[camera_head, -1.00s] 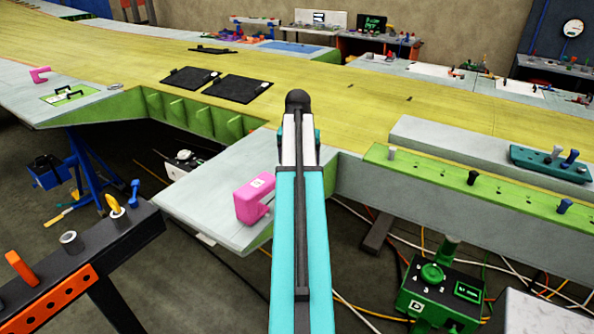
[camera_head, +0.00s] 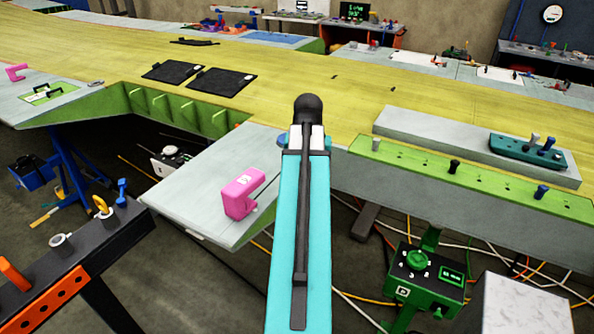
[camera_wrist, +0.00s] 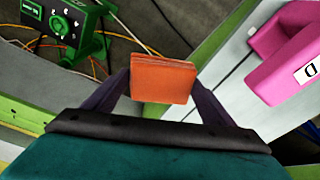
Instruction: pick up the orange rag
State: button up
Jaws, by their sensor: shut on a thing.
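My gripper (camera_wrist: 162,90) shows in the wrist view with its two dark fingers on either side of the orange rag (camera_wrist: 162,80). The fingers are shut on the rag, which looks like a folded, flat-faced block between them. The rag is held up in front of the wrist, with the grey floor, cables and pale panels behind it. In the head view my arm reaches forward and hides the gripper and the rag.
A pink clamp (camera_head: 241,193) sits on the grey panel left of my arm. A green control box (camera_head: 428,280) stands at lower right, with cables on the floor. A dark rail (camera_head: 95,245) is at lower left. The yellow wing surface (camera_head: 300,85) lies ahead.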

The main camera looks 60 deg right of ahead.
jog(key=shift+s+a+r, duration=0.1)
jog(key=shift+s+a, duration=0.3)
jog(key=shift+s, duration=0.4)
jog(key=shift+s+a+r, duration=0.1)
jog(key=shift+s+a, duration=0.3)
jog(key=shift+s, duration=0.4)
jog(key=o, duration=0.6)
jog(key=c, duration=0.4)
jog(key=shift+s+d+m, duration=0.25)
jog(key=shift+d+m, duration=0.15)
jog(key=shift+d, duration=0.15)
jog(key=s+d+r+m+g, duration=0.2)
jog(key=s+d+r+m, duration=0.1)
jog(key=s+d+m, duration=1)
jog(key=shift+s+d, duration=0.2)
jog(key=shift+d, duration=0.1)
